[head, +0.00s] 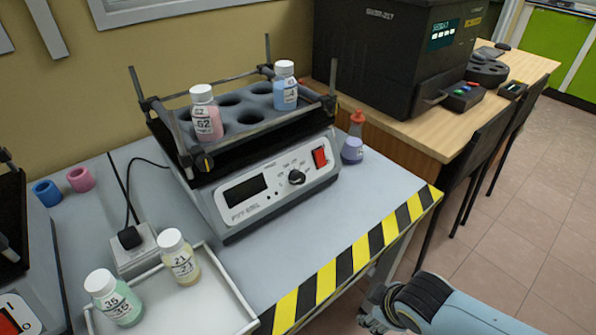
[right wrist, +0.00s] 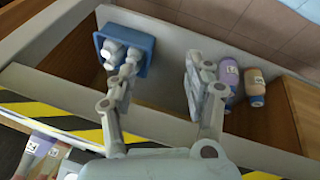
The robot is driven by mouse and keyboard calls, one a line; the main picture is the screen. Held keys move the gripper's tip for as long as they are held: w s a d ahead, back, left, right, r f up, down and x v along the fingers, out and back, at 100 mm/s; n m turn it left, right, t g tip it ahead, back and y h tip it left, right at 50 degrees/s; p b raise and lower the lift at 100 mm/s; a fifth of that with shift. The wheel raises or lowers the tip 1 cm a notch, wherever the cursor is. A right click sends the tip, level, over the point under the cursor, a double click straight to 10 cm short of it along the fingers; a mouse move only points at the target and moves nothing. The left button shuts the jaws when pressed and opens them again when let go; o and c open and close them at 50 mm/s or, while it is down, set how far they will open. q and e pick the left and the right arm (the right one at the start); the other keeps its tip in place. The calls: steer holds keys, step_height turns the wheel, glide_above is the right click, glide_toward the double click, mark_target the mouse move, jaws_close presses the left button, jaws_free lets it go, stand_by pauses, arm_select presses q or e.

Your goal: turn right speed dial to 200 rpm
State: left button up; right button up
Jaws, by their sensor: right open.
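The right speed dial (head: 296,177) is a small round black knob on the white front panel of the right shaker (head: 262,200). Small marks surround it; its setting is too small to read. The dark display (head: 245,190) left of it shows no readable number. My right gripper (right wrist: 165,66) is open and empty in the right wrist view, its two fingers spread wide apart. In the head view its hand is at the bottom right, beyond the striped table edge, well apart from the dial. My left gripper is not in view.
A red switch (head: 320,157) sits right of the dial. Two bottles stand in the shaker's rack, and a white tray (head: 205,312) holds two more. A purple bottle with a red top (head: 353,150) stands beside the shaker. The right wrist view shows a blue bin (right wrist: 152,62).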

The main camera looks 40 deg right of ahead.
mark_target(300, 180)
steer(key=w+r, duration=0.1)
steer(key=r, duration=0.2)
steer(key=w+r+n+t+p, duration=0.1)
steer(key=w+r, duration=0.1)
steer(key=r, duration=0.2)
steer(key=w+r+n, duration=0.1)
steer(key=r, duration=0.3)
steer(key=shift+w+d+h, duration=0.25)
steer(key=shift+d+h, duration=0.05)
steer(key=shift+d, duration=0.1)
steer(key=w+r+n+t, duration=0.1)
steer(key=w+n, duration=0.1)
steer(key=n, duration=0.1)
steer(key=w+d+r+n+t, duration=0.1)
steer(key=w+r+n+t, duration=0.1)
steer(key=n, duration=0.2)
steer(key=w+r+n+t+h+p, duration=0.1)
steer(key=w+n+t, duration=0.1)
steer(key=n, duration=0.1)
steer(key=shift+w+d+r+n, duration=0.3)
steer(key=shift+w, duration=0.1)
steer(key=w+a+r+n+t+y, duration=0.2)
steer(key=w+a+r+n+t, duration=0.25)
steer(key=n, duration=0.95)
steer(key=shift+g, duration=0.25)
steer(key=x, duration=1)
steer(key=shift+w+d+f, duration=0.15)
steer(key=shift+w+f, duration=0.1)
steer(key=shift+w, duration=0.05)
jaws_close()
